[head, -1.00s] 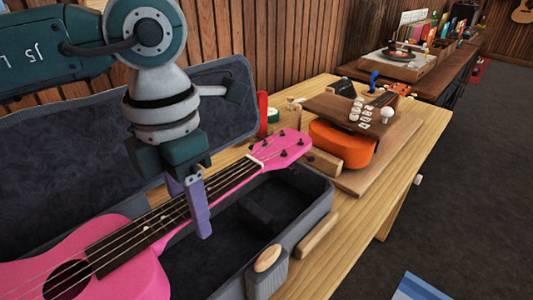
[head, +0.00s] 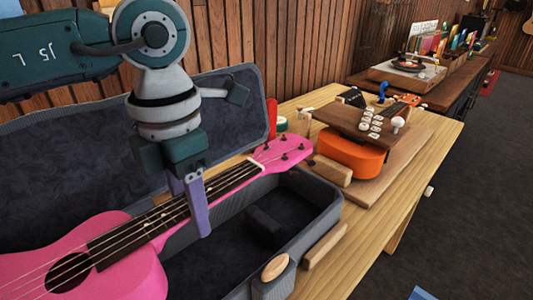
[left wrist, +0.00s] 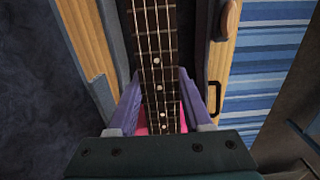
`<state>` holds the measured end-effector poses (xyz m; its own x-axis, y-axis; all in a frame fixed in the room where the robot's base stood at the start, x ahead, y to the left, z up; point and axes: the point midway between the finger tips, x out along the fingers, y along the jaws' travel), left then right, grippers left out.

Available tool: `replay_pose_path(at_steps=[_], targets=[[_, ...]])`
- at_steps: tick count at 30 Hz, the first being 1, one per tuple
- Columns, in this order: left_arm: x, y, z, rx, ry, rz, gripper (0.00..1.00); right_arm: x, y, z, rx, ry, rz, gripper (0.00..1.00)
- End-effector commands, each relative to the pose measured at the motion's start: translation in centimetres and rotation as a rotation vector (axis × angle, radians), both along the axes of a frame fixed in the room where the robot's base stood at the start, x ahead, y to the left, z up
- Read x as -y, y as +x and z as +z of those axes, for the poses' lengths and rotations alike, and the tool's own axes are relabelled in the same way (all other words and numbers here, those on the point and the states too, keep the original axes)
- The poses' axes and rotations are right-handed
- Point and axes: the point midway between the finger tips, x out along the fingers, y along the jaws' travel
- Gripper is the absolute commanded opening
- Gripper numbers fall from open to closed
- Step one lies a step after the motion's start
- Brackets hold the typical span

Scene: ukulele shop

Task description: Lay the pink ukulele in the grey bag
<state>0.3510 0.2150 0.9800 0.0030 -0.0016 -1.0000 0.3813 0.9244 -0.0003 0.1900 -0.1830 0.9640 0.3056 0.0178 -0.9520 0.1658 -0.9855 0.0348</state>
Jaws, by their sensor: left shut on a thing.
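The pink ukulele (head: 125,268) is held tilted above and along the back side of the open grey bag (head: 328,206). Its head (head: 283,150) points to the far right and lies over the bag's far end. My left gripper (head: 197,210) is shut on the ukulele's neck. In the left wrist view the purple fingers (left wrist: 160,105) stand on both sides of the fretted neck (left wrist: 155,45). The bag's dark inside (head: 240,245) shows empty in front of the neck. The bag's lid (head: 200,110) stands open at the back. My right gripper is not in view.
An orange ukulele (head: 350,153) lies on a wooden board on the table (head: 385,235), beyond the bag. A turntable (head: 405,65) stands farther back. Striped blue cloth (left wrist: 265,70) shows below.

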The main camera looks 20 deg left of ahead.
Motion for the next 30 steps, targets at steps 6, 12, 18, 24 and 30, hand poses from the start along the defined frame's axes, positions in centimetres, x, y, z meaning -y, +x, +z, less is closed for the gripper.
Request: replay_pose_path(at_steps=[6, 12, 18, 24, 30], targets=[[0.0, 0.0, -0.4, 0.0, 0.0, 0.0, 0.0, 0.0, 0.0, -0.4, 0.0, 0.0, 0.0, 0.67], [0.0, 0.0, -1.6, 0.0, 0.0, 0.0, 0.0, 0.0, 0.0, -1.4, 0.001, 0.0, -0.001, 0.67], [0.0, 0.0, -2.6, 0.0, 0.0, 0.0, 0.0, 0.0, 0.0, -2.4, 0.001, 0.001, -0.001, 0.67], [0.0, 0.0, -3.7, 0.001, 0.0, 0.0, 0.0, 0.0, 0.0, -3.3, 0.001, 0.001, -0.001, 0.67], [0.0, 0.0, -4.8, 0.0, 0.0, 0.0, 0.0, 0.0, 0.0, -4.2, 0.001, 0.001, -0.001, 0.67]])
